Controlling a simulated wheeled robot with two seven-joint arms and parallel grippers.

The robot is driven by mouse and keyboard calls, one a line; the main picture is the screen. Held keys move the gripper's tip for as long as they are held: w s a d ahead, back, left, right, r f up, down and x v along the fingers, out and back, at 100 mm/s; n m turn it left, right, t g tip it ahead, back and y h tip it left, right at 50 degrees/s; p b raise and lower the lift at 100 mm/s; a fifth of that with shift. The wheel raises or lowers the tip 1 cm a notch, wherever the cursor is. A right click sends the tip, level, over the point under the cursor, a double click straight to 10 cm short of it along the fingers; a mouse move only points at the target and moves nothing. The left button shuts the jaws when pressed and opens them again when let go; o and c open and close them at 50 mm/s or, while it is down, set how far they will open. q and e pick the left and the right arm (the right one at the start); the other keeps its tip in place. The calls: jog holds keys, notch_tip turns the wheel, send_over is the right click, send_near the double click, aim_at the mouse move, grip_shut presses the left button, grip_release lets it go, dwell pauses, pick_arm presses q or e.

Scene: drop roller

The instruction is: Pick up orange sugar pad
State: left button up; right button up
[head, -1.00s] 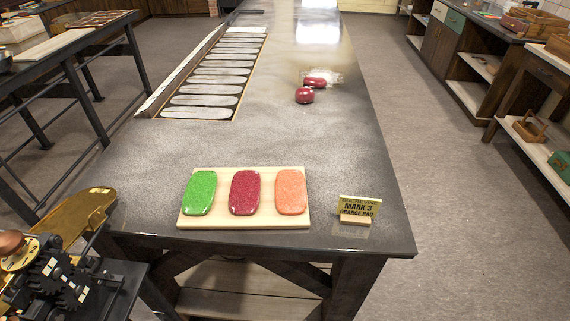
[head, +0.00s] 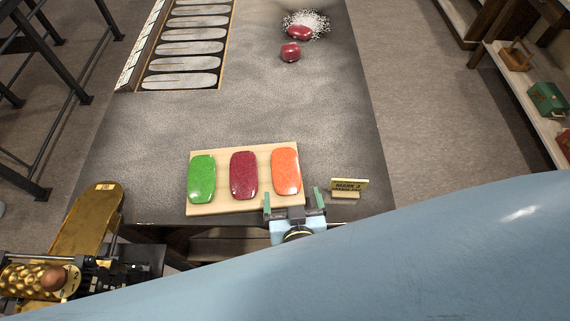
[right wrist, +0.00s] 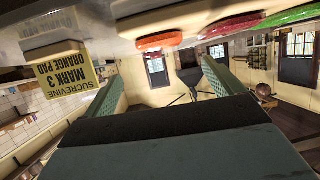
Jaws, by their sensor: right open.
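The orange sugar pad (head: 286,171) lies at the right end of a pale wooden board (head: 231,208), near the table's front edge. A dark red pad (head: 244,174) lies in the middle of the board and a green pad (head: 202,178) at its left. My right gripper (head: 294,203) is open and empty, just in front of the board and the orange pad. In the right wrist view its two green-padded fingers (right wrist: 165,85) are apart, and the orange pad (right wrist: 160,41) shows upside down beyond them. My left gripper is not in view.
A small sign (head: 348,187) reading "Mark 3 Orange Pad" stands right of the board, close to my right gripper. Two red lumps (head: 291,52) and white powder (head: 318,22) lie farther back. A brass machine (head: 85,222) stands at front left. The mid-table is clear.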

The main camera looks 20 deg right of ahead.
aim_at(286, 170)
jog(key=b+x, duration=0.1)
jog(key=x, duration=0.2)
jog(key=shift+f, duration=0.15)
jog(key=shift+w, duration=0.25)
jog(key=shift+w+b, duration=0.1)
jog(key=shift+b, duration=0.25)
jog(key=b+x, duration=0.4)
jog(key=shift+a+f, duration=0.1)
jog(key=shift+f, duration=0.15)
jog(key=shift+w+f+b, duration=0.1)
jog(key=shift+w+b, duration=0.25)
jog(key=shift+w, duration=0.1)
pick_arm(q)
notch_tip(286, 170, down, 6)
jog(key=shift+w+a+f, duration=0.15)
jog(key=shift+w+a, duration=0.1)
pick_arm(e)
jog(key=c, duration=1.2)
